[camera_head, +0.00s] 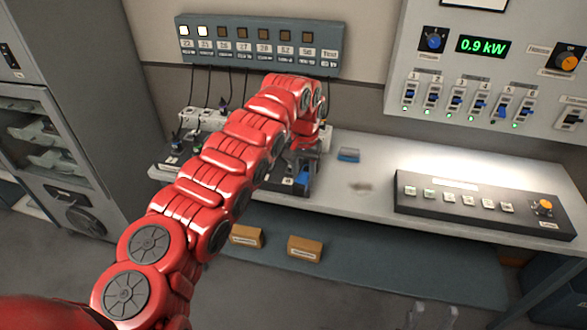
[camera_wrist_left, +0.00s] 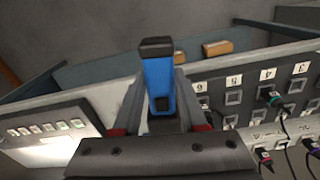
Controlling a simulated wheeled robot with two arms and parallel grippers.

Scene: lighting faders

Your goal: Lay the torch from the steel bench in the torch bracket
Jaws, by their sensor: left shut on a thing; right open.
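The torch is blue with a dark end cap. In the left wrist view the torch (camera_wrist_left: 158,82) stands out between the two fingers of my left gripper (camera_wrist_left: 160,108), which is shut on it. In the head view the left gripper (camera_head: 300,172) is low over the bench, by the right end of the dark socket panel, and partly hidden by its wrist. The steel bench (camera_head: 365,195) runs along the wall. A small blue item (camera_head: 348,155) lies on it to the right of the gripper; I cannot tell whether it is the torch bracket.
A black button console (camera_head: 480,205) stands on the bench at right. The dark socket panel (camera_wrist_left: 232,98) with plugs and cables is beside the gripper. A fader panel (camera_head: 480,75) hangs above. Two tan boxes (camera_head: 305,248) sit below. The bench middle is mostly clear.

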